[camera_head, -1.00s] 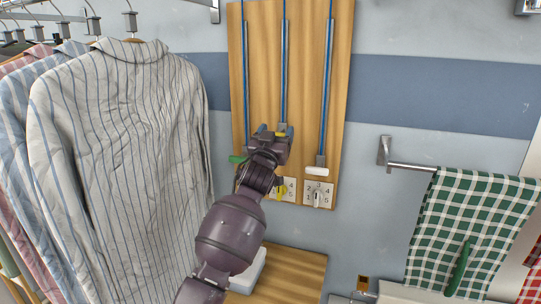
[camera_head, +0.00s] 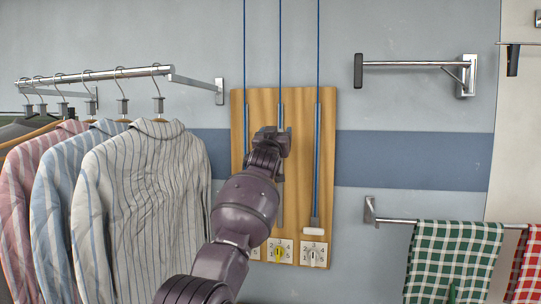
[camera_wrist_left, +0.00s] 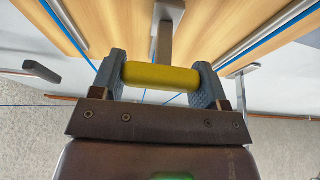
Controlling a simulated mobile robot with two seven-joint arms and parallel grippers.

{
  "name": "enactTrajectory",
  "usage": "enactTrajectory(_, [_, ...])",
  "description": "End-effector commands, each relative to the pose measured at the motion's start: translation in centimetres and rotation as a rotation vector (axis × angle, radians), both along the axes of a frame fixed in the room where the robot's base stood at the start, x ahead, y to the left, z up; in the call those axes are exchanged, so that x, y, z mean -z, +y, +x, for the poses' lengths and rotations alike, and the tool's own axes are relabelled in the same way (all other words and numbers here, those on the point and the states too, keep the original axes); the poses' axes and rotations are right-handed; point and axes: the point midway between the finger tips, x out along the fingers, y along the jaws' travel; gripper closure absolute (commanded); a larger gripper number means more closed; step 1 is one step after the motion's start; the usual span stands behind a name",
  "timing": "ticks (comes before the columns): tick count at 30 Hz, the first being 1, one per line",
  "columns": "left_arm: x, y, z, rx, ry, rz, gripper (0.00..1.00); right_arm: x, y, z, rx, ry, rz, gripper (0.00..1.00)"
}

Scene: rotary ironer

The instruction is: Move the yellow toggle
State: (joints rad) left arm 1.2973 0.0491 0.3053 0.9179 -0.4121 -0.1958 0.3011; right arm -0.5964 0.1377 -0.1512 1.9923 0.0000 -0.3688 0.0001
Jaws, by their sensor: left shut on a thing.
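The yellow toggle (camera_wrist_left: 162,77) is a short rounded bar on the middle blue cable line of the wooden board (camera_head: 246,130). My left gripper (camera_head: 270,136) is shut on it, with one finger at each end of the bar in the wrist view. In the head view, my gripper and wrist hide the toggle in front of the board's upper half. A grey bar hangs below the gripper on the middle line. My right gripper is in neither view.
A white toggle (camera_head: 313,231) hangs low on the right line. Below are numbered dial plates, the middle one with a yellow knob (camera_head: 279,252). Striped shirts (camera_head: 140,200) hang at the left. A checked green cloth (camera_head: 450,260) hangs on a rail at the right.

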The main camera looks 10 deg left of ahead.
Motion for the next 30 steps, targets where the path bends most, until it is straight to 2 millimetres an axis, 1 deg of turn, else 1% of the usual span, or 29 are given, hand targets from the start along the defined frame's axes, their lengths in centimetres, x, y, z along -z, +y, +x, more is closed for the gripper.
enactTrajectory(1, [-1.8,0.0,0.0,-0.001,-0.009,-0.002,0.75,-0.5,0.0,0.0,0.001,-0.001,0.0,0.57])
enactTrajectory(3, [-3.0,0.0,0.2,-0.001,-0.009,-0.002,0.75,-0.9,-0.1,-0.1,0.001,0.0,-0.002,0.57])
enactTrajectory(9, [-5.5,0.1,0.4,-0.001,-0.008,0.0,0.74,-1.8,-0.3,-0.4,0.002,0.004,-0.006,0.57])
enactTrajectory(15, [-6.5,0.1,0.5,-0.001,-0.006,0.0,0.75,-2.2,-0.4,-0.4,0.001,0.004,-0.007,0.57])
enactTrajectory(27, [-7.0,0.1,0.4,-0.001,-0.011,0.0,0.75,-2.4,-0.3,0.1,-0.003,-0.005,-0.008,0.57])
enactTrajectory(28, [-7.0,0.1,0.4,-0.001,-0.011,0.0,0.29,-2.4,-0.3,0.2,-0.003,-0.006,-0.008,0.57])
enactTrajectory(30, [-6.9,0.1,0.4,-0.001,-0.01,-0.001,0.18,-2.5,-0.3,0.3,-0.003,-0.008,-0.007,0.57])
